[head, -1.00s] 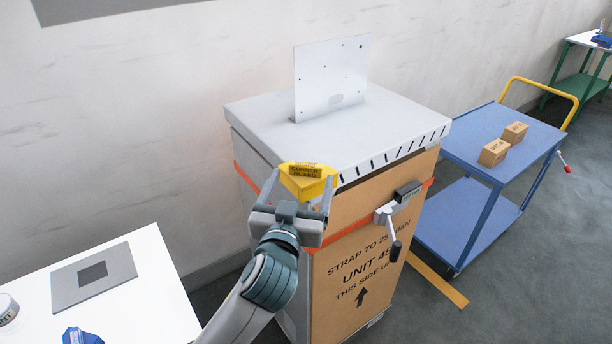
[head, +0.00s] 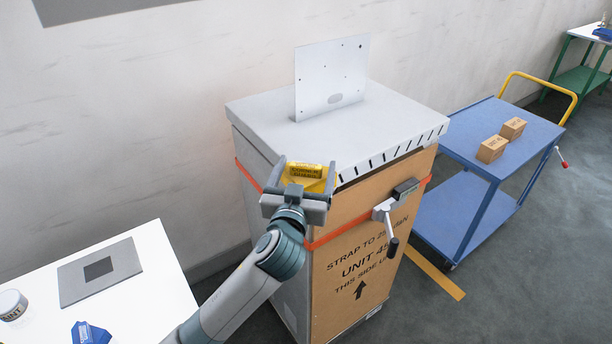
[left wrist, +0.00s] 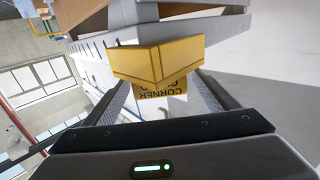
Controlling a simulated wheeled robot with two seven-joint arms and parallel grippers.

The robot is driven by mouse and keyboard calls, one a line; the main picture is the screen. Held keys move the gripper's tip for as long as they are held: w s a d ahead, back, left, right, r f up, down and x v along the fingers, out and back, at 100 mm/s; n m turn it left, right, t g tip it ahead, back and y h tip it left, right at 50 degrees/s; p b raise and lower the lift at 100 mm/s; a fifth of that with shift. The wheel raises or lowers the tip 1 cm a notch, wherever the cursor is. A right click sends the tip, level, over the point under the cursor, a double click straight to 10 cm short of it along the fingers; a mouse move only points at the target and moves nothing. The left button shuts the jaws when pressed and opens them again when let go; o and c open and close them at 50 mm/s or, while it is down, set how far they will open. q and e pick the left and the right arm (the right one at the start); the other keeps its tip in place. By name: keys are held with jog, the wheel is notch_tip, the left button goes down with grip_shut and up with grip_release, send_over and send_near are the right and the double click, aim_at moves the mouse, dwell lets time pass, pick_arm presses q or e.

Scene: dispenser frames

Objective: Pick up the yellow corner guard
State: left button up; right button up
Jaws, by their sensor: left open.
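The yellow corner guard (head: 318,186) is at the near top corner of the strapped carton, with dark lettering on its label. My left gripper (head: 305,177) is open, with one finger on each side of the guard in the head view. In the left wrist view the guard (left wrist: 150,62) shows just beyond and between the two fingers, its label toward me. I cannot tell whether the fingers touch it. The gripper partly hides the guard in the head view. My right gripper is not in view.
The carton (head: 345,285) has a grey top (head: 390,117) with an upright white plate (head: 330,78), an orange strap and a crank tensioner (head: 385,210). A white table (head: 150,285) stands at left. A blue cart (head: 460,145) with two small boxes stands at right.

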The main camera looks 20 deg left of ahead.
pick_arm(q)
jog(key=c, duration=1.2)
jog(key=shift+r, duration=0.1)
notch_tip(320, 180, up, 10)
jog(key=shift+f+b, duration=0.1)
jog(key=shift+b, duration=1.15)
